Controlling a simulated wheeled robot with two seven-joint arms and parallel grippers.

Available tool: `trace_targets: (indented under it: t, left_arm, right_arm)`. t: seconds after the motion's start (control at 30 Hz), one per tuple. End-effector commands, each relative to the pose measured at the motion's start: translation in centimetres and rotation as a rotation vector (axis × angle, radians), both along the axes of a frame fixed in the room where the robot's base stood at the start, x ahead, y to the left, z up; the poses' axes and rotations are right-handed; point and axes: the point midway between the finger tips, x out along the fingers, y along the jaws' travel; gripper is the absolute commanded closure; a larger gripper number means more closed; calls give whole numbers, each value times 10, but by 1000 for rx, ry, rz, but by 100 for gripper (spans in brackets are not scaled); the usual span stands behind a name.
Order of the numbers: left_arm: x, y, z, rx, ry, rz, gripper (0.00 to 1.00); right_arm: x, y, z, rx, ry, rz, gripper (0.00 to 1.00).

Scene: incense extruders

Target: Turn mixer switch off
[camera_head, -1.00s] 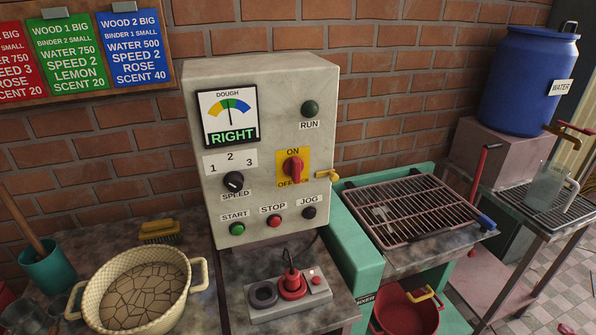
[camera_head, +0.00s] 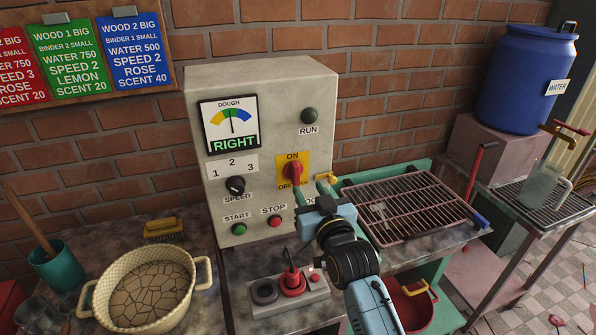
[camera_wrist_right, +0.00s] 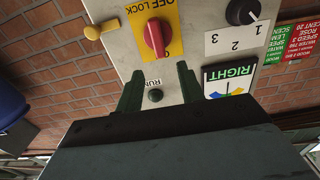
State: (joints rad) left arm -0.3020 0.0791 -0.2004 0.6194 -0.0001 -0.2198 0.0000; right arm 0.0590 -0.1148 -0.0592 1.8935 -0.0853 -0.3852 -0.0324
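The mixer switch is a red rotary knob (camera_head: 292,171) on a yellow ON/OFF plate (camera_head: 293,157), on the front of the grey control box (camera_head: 262,85). Its handle stands upright, in line with the ON label. In the right wrist view the picture is upside down, and the red knob (camera_wrist_right: 155,38) shows beyond the fingers. My right gripper (camera_head: 312,186) is open and empty, just in front of and slightly right of the knob. Its green fingers (camera_wrist_right: 159,82) are spread apart in the wrist view, and no contact with the knob shows. The gripper covers the JOG button. My left gripper is out of view.
A yellow lock piece (camera_head: 326,178) sticks out at the box's right edge. Start (camera_head: 238,229) and stop (camera_head: 275,221) buttons lie below the switch. A small pedestal (camera_head: 268,304) with a red plug stands below. A rack (camera_head: 412,208) lies right, a dough pot (camera_head: 200,284) left.

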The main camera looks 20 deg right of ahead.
Motion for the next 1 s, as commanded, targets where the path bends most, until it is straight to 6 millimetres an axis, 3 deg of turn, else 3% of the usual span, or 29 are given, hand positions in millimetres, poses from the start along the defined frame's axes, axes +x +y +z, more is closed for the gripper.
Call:
trace_targets:
  t: [0.2,0.43,0.63,0.93,1.0]
  left_arm:
    - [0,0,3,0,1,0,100]
    - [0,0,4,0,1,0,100]
    - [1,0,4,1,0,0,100]
    - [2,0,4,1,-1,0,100]
    - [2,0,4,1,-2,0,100]
  right_arm:
    - [43,1,1,1,0,0,62]
    - [74,3,0,1,1,0,62]
    - [85,3,0,1,1,1,62]
    - [86,3,0,1,1,0,62]
    - [86,3,0,1,1,0,71]
